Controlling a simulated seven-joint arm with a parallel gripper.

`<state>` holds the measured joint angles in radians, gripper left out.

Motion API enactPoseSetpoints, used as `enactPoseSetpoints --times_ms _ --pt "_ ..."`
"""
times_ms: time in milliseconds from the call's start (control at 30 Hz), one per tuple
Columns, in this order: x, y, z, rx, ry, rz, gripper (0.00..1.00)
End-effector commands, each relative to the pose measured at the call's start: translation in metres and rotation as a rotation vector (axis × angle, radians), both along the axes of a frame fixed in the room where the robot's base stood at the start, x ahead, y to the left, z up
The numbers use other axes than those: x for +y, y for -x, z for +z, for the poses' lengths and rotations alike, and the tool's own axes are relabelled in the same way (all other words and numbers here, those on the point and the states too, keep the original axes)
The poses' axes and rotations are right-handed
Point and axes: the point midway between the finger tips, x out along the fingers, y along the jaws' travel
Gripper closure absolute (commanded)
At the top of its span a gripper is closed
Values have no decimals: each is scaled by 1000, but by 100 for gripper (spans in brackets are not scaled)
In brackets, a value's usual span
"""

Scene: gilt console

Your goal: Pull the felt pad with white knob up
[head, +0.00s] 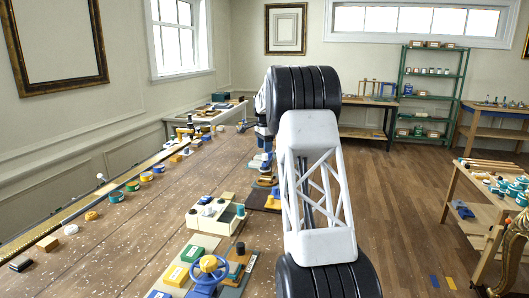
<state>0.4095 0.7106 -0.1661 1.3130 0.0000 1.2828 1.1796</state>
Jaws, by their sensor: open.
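I cannot pick out the felt pad with a white knob for certain. It may be hidden behind my arm or too small to tell. A cream control box (216,214) with small knobs on top stands on the long wooden table (130,231), left of my arm. A small white round knob (101,177) shows at the table's far left edge. My white and black arm reaches forward over the table's right edge and covers part of it. My gripper cannot be made out; it is hidden behind the arm.
A blue handwheel (208,269) and green and yellow blocks stand at the table's near right. Several small coloured pieces line its left edge. The table's middle is clear. A green shelf (432,92) and a side bench (484,202) stand to the right across open floor.

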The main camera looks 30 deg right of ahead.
Motion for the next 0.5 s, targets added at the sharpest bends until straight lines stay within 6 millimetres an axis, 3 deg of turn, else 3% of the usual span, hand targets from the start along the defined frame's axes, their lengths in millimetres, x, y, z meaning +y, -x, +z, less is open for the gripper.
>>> enactPoseSetpoints --times_ms 300,500 --pt "0 0 37 0 0 0 46" --pt "0 0 45 0 0 0 46"
